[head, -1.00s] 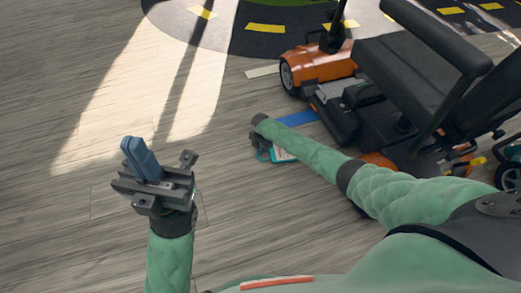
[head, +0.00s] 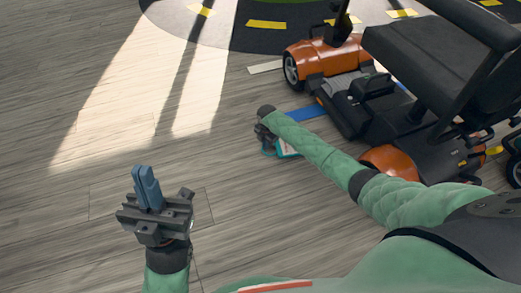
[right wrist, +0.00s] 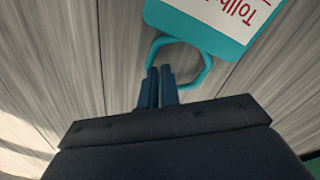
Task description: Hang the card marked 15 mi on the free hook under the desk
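A teal-framed card with a white face and red lettering starting "Tollb" shows in the right wrist view (right wrist: 215,20); no distance marking is readable. Its teal loop passes at the closed fingers of my right gripper (right wrist: 160,88), which is shut on that loop. In the head view the card (head: 287,149) hangs beside my right gripper (head: 264,135), partly hidden by my right arm. My left gripper (head: 147,187) is at lower left, its blue fingers together and empty. The desk and its hooks are not in view.
An orange and black scooter (head: 325,58) stands at the right, close beyond my right arm. A blue floor strip (head: 307,114) lies near the card. The wooden floor on the left is clear. A dark track with yellow dashes (head: 267,25) is at the top.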

